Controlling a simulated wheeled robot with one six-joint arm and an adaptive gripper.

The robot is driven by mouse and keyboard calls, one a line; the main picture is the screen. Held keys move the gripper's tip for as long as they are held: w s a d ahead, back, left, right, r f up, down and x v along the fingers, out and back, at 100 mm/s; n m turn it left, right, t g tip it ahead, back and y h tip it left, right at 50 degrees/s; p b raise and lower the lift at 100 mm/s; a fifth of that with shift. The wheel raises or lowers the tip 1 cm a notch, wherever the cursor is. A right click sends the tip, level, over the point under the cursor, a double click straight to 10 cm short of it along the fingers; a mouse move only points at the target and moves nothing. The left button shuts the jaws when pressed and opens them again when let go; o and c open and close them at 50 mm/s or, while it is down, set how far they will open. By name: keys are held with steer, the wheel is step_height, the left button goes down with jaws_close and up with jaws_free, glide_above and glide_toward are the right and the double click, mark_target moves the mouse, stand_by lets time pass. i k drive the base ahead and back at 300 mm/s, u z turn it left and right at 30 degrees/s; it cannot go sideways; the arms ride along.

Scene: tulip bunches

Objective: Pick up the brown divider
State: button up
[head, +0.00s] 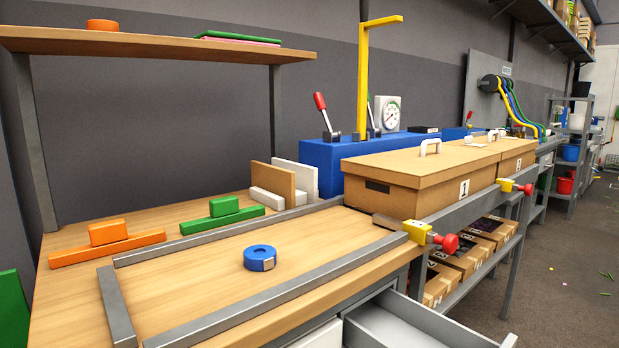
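The brown divider (272,186) is a thin upright tan panel at the back right of the wooden workbench (210,273). It stands in front of a white panel (297,178) and behind a low white block (268,199), which hides part of its lower edge. I cannot tell if it touches them. My gripper is not in view.
A blue tape measure (260,258) lies inside a grey metal frame (256,326). Orange (107,247) and green (222,216) blocks stand left of the divider. A shelf (160,45) hangs above. A blue box with levers (325,160) and a lidded carton (420,178) stand right. A drawer (395,325) is open in front.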

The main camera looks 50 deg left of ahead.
mark_target(276, 180)
steer(key=i, duration=2.7)
steer(key=u, duration=4)
